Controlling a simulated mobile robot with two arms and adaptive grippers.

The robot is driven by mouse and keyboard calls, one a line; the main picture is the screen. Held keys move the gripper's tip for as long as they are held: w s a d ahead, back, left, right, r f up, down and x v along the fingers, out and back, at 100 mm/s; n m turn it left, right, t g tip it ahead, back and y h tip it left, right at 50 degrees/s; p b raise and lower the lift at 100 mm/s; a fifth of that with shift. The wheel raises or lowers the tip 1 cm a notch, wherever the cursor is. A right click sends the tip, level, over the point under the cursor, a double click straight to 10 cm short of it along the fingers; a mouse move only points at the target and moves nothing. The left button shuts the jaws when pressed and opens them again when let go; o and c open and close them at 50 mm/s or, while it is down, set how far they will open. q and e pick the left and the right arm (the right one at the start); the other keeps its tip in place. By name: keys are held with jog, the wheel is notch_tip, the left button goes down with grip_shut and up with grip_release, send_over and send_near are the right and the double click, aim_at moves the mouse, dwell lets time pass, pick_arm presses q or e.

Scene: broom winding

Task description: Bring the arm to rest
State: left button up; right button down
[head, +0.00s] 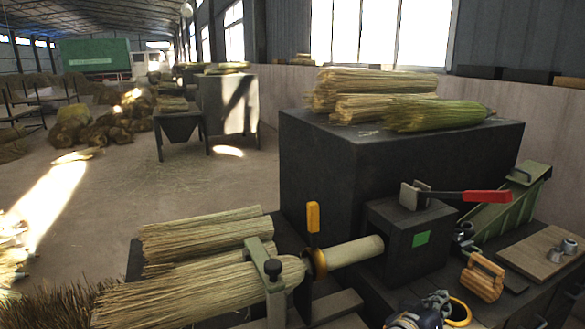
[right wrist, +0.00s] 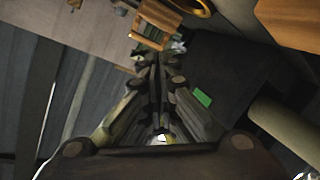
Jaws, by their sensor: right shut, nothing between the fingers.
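My right gripper (head: 440,299) is low in the head view, right of the middle, and only partly visible there. It is beside a yellow ring (head: 460,312) and in front of a dark box with a green patch (head: 420,239). In the right wrist view my right gripper (right wrist: 156,72) has its dark fingers together, with nothing held between them. The green patch (right wrist: 203,97) shows to the right of the fingers there. My left gripper is not in view.
A red-handled lever (head: 486,196) and green channel (head: 512,203) stand behind. A pale roller (head: 350,252) and clamped straw bundle (head: 190,293) are left. More straw (head: 375,92) lies on a large dark box.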

jog(key=s+a+f+n+g+y, duration=0.35)
jog(key=s+f+y, duration=0.35)
jog(key=s+f, duration=0.8)
jog(key=s+a+f+n+g+y, duration=0.1)
jog(key=s+a+f+y, duration=0.25)
jog(key=s, duration=0.45)
jog(key=s+a+f+n+g+y, duration=0.1)
jog(key=s+a+f+g+y, duration=0.1)
jog(key=s+a, duration=0.4)
notch_tip(320, 180, down, 23)
jog(key=s+d+g+p, duration=0.1)
jog(key=s+p, duration=0.1)
jog(key=s+d+f+g+p, duration=0.1)
jog(key=s+d+f, duration=0.2)
jog(key=s+f, duration=1.2)
jog(key=shift+s+d+f+n+p, duration=0.2)
jog(key=shift+s+f+n+p, duration=0.15)
jog(key=shift+s, duration=0.9)
